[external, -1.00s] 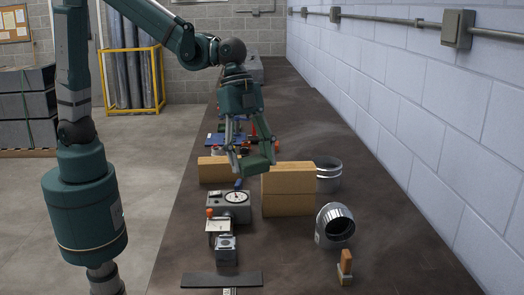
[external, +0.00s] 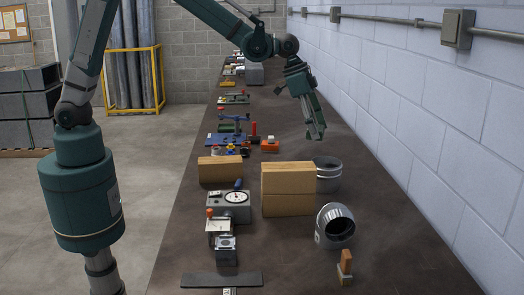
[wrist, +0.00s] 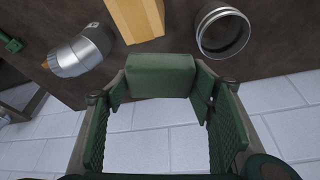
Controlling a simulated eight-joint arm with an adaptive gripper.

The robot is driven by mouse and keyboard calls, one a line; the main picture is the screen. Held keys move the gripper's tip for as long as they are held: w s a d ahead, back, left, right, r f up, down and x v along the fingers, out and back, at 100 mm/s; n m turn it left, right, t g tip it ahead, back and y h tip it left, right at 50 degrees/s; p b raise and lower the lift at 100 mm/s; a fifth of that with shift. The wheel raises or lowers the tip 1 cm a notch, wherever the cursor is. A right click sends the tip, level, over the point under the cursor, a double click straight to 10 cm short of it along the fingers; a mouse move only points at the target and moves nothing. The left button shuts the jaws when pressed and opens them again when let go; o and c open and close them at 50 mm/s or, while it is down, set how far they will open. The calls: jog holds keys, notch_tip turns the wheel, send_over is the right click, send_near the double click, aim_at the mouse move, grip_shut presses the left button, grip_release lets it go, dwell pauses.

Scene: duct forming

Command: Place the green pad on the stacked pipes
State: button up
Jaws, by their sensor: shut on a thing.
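My gripper (external: 315,128) is at the end of the raised arm, near the wall side of the bench, above and slightly left of the upright pipe. In the wrist view its fingers are shut on the green pad (wrist: 160,75), a dark green block held between the fingertips. In the external view the pad is hard to tell from the green fingers. The upright silver pipe (external: 328,178) stands open-topped behind the wooden block; it also shows in the wrist view (wrist: 222,50). I cannot tell how many sections are stacked there. The pad is apart from it.
A tall wooden block (external: 288,190) stands left of the pipe. A silver elbow (external: 335,226) lies in front. A smaller wooden block (external: 220,170), a dial gauge unit (external: 232,205) and several tools line the left side. The wall (external: 450,130) bounds the right.

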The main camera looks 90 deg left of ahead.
jog(key=w+a+n+y+p, duration=0.1)
jog(key=w+a+n+p, duration=0.3)
jog(key=a, duration=1)
jog(key=b, duration=0.2)
send_over(323, 162)
jog(key=s, duration=0.2)
notch_tip(323, 162, down, 6)
jog(key=shift+w+a, duration=0.15)
jog(key=shift+w, duration=0.05)
jog(key=shift+f+p, duration=0.5)
jog(key=shift+f, duration=2.7)
jog(key=shift+f, duration=1.85)
jog(key=shift+f, duration=0.2)
